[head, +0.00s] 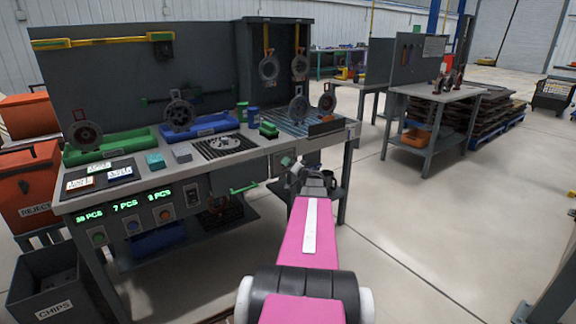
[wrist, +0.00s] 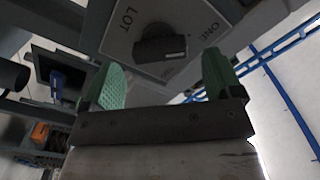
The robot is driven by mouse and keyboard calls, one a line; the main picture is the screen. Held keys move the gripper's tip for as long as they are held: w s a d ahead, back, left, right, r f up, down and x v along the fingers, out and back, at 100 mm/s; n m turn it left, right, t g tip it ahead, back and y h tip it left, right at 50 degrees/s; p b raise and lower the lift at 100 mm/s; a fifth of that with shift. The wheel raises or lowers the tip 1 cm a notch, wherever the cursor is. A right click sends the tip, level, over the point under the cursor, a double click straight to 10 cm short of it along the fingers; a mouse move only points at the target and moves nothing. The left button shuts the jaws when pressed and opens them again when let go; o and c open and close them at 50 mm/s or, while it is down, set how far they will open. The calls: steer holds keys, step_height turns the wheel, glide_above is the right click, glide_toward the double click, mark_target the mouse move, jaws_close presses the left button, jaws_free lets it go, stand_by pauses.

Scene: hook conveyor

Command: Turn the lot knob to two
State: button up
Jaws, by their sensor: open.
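The lot knob (wrist: 160,48) is a dark bar-shaped knob on a grey plate (wrist: 118,42) marked LOT in the wrist view. The label ONE shows to its right on the plate; I cannot read a TWO label. A small pale mark shows near the knob's right end. My gripper (wrist: 162,62) is open, its green fingers on either side of the knob, with gaps between them and it. I cannot tell how far it is from the plate. In the head view my gripper (head: 316,178) is at the bench's front right, by the small grey panel (head: 284,163), the knob too small to make out.
A green handle (head: 243,188) sticks out left of my gripper. Open floor (head: 440,220) lies to the right.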

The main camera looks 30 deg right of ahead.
steer(key=shift+w+a, duration=0.15)
steer(key=shift+w, duration=1.25)
steer(key=c, duration=0.9)
